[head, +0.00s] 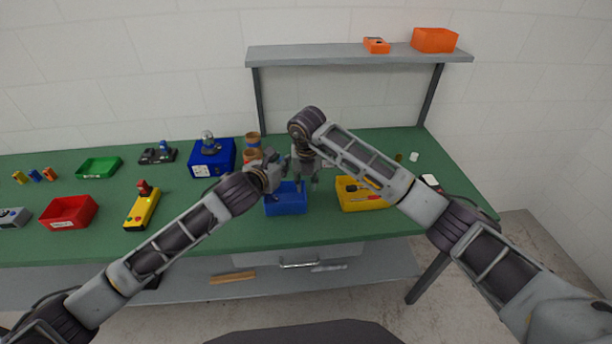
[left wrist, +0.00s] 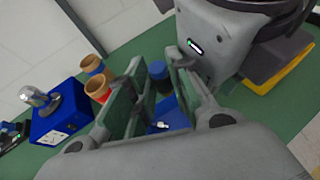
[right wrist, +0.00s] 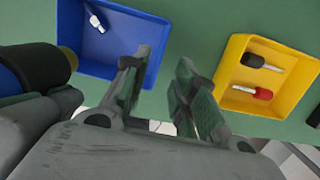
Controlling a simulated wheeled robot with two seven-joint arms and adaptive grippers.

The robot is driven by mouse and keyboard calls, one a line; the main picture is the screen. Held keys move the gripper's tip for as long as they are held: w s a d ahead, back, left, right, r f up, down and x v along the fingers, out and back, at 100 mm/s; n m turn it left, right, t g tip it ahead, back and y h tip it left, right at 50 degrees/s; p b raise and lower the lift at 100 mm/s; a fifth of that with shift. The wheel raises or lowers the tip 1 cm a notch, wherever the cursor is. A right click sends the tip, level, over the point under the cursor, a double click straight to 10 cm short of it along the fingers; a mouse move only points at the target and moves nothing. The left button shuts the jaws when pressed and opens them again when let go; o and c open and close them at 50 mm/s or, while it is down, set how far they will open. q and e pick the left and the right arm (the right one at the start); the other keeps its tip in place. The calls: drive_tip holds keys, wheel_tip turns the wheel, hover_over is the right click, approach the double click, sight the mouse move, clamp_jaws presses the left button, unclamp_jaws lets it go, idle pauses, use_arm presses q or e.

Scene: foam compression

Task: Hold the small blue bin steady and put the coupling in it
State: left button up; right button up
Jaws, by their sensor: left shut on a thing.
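The small blue bin (head: 287,203) stands on the green table; it also shows in the right wrist view (right wrist: 130,22). A small pale metallic piece, apparently the coupling (right wrist: 98,22), lies inside it and also shows in the left wrist view (left wrist: 160,126).
A yellow bin (head: 349,205) with screwdrivers stands right of the blue bin. Brown cups (head: 252,139) and a large blue box (head: 212,160) are behind on the left. A yellow control box (head: 141,211) and red bin (head: 67,212) are farther left.

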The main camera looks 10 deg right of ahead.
drive_tip(key=shift+w+f, duration=0.2)
drive_tip(key=shift+f, duration=1.2)
drive_tip(key=shift+w+f, duration=0.25)
drive_tip(key=shift+f, duration=1.15)
drive_tip(key=shift+w+f, duration=0.2)
drive_tip(key=shift+f, duration=1.2)
drive_tip(key=shift+c, duration=0.2)
clamp_jaws()
